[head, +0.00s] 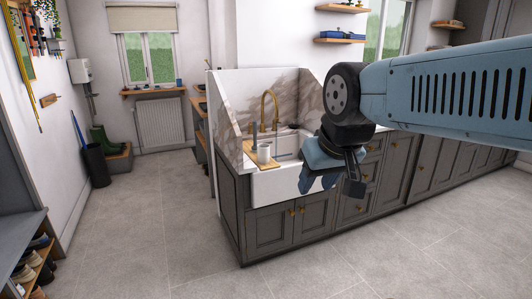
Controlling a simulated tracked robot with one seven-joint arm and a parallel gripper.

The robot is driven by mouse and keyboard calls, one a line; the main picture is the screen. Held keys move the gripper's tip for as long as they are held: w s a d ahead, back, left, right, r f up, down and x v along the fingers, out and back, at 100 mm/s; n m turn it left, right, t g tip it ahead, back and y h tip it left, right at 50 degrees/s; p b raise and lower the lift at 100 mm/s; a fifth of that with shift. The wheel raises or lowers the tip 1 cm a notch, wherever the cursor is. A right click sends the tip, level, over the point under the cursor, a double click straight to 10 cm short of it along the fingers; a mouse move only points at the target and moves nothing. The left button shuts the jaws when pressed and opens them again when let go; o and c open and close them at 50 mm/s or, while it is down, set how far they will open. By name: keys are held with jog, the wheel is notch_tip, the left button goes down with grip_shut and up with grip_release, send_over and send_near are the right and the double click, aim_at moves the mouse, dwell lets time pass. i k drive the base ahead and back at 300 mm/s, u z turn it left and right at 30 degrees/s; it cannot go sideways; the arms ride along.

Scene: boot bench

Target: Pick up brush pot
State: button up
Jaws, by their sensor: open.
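A small white pot (264,153), which looks like the brush pot, stands upright on a wooden board (249,149) at the left of the white sink (266,187). I cannot tell whether anything is in it. My gripper (331,187) is open and empty. In the picture it hangs to the right of the pot and lower, in front of the sink and the grey cabinets, apart from the pot. My gripper and arm hide part of the sink's right side and the worktop beyond.
A brass tap (266,108) rises behind the pot, and marble splash panels (228,112) flank the sink. Grey cabinets (271,226) stand below. A shoe bench (20,240) is at the left edge. Green boots (102,141) stand at the back left. The tiled floor in front is clear.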

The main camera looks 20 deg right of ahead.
aim_at(264, 149)
jog(key=z, duration=0.05)
jog(key=i, duration=1.75)
jog(key=u, duration=0.25)
